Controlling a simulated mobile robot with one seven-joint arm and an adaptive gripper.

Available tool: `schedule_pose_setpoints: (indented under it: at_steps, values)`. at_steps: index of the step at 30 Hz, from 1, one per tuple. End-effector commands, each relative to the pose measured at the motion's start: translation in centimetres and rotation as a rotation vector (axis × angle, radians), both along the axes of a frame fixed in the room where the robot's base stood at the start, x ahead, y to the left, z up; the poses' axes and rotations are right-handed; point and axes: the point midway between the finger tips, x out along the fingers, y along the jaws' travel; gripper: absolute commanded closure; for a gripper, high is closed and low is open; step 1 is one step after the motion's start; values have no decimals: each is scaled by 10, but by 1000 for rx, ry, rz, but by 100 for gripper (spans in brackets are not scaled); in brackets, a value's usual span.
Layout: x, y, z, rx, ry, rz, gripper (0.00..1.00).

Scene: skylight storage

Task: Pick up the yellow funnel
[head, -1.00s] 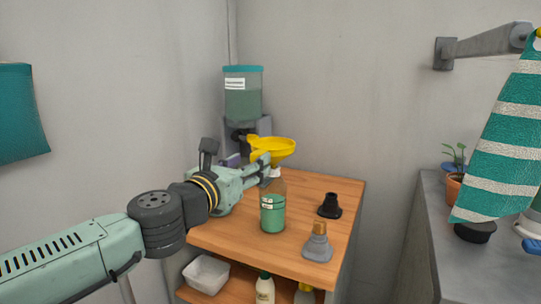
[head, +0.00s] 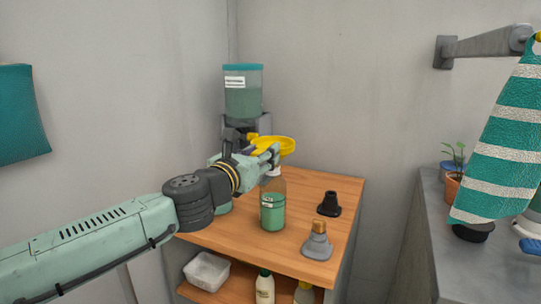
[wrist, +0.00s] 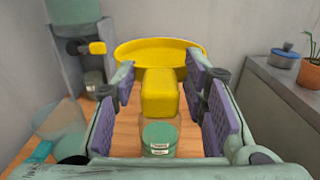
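The yellow funnel (head: 278,147) sits upright atop a clear bottle with green contents (head: 272,214) on the wooden cabinet. In the wrist view the funnel's wide bowl (wrist: 135,50) is beyond the fingers, and its blocky yellow handle (wrist: 160,93) points toward me. My gripper (head: 268,157) is at the funnel's near left side. In the wrist view my gripper (wrist: 160,88) is open, with purple-padded fingers on both sides of the handle. Narrow gaps show between pads and handle. The bottle (wrist: 160,138) also shows below the handle. The funnel's spout is mostly hidden.
A tall dispenser with a teal lid (head: 243,92) stands behind. The shelf below holds a white tub (head: 206,271) and bottles.

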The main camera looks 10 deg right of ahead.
Motion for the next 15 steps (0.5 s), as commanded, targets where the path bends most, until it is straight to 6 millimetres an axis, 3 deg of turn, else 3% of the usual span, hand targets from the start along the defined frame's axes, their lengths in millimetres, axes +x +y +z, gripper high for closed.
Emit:
schedule_pose_setpoints:
  at_steps: [15]
  values:
    - [0, 0, 0, 0, 0, 0, 97]
